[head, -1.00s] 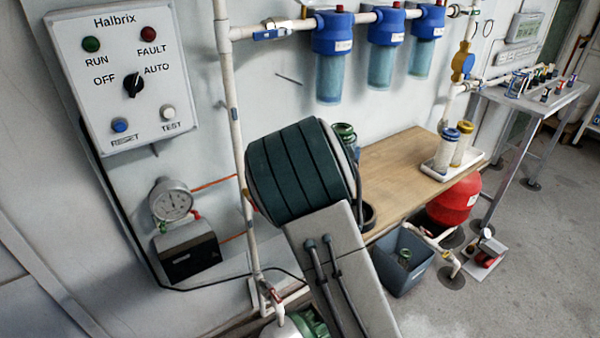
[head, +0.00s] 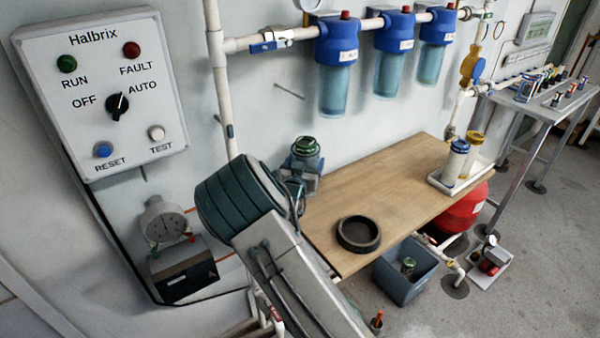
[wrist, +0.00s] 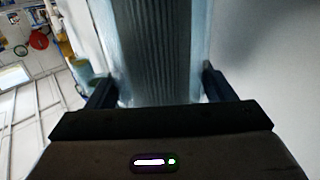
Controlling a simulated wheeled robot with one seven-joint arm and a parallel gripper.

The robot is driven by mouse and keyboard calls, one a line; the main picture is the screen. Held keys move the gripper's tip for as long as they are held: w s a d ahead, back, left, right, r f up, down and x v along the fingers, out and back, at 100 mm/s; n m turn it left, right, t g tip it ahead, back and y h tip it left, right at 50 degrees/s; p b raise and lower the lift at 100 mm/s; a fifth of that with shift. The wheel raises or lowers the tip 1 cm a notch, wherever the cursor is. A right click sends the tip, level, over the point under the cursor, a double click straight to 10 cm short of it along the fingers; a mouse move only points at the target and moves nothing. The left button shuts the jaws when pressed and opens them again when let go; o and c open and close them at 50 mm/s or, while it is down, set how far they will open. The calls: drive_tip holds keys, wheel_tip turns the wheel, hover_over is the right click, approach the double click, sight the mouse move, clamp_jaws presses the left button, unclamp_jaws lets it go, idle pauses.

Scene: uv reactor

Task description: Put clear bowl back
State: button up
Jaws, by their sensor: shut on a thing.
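A clear, bluish cylindrical bowl (wrist: 158,45) fills the upper middle of the wrist view. A ribbed, pleated shape shows through its wall. My gripper (wrist: 157,90) is shut on it, with one dark finger on each side. Three blue filter heads with clear bluish bowls hang on the white wall pipe: left (head: 334,90), middle (head: 389,75) and right (head: 430,62). All three of these bowls are up against their heads.
A wooden bench (head: 400,185) runs below the filters. A black ring (head: 358,234) lies on it, and a tray (head: 436,184) of capped cartridges stands at its right end. A grey bin (head: 400,285) stands in front.

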drive_tip(key=shift+w+a+f, duration=0.25)
drive_tip(key=shift+a+f, duration=0.1)
drive_tip(key=shift+a, duration=0.4)
drive_tip(key=shift+f+p, duration=0.55)
drive_tip(key=shift+f, duration=1.5)
drive_tip(key=shift+f, duration=0.2)
drive_tip(key=o, duration=1.5)
drive_tip(key=shift+o, duration=0.2)
